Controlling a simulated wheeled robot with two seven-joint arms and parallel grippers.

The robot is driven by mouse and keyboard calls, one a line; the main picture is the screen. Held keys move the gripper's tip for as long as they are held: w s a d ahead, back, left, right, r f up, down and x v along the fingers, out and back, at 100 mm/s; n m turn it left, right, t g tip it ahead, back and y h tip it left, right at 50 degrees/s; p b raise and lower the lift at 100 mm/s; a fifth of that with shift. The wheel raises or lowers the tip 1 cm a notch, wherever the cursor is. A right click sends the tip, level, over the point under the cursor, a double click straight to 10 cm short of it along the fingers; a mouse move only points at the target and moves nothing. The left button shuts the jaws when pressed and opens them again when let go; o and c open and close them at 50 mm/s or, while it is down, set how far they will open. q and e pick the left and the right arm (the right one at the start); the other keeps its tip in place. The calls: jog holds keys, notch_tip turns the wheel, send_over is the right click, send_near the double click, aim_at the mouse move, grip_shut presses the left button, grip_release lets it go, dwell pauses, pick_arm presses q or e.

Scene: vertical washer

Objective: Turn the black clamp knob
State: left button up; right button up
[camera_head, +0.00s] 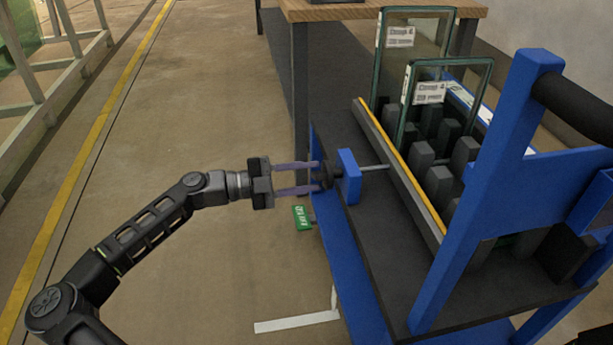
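The black clamp knob (328,174) sits on the left side of a blue bracket (348,177) at the left edge of the cart. A thin metal rod (374,168) runs from the bracket to the right, to the rack's long yellow-edged bar (400,166). My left gripper (318,177) comes in level from the left. Its two purplish fingers are parted, one above the other in the picture, with the tips at the knob. The tips partly overlap the knob, and I see no clear grip on it. My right gripper is not in view.
Two framed glass panels (488,75) with labels stand in the rack among dark grey blocks (440,184). The cart's blue upright (478,195) and black handle (578,106) stand at right. A green tag (302,217) lies below the gripper.

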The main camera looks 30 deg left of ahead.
pick_arm(q)
jog(key=shift+a, duration=0.1)
jog(key=p+v, duration=0.2)
jog(key=v, duration=0.5)
jog(key=shift+s+a, duration=0.25)
jog(key=shift+s, duration=0.05)
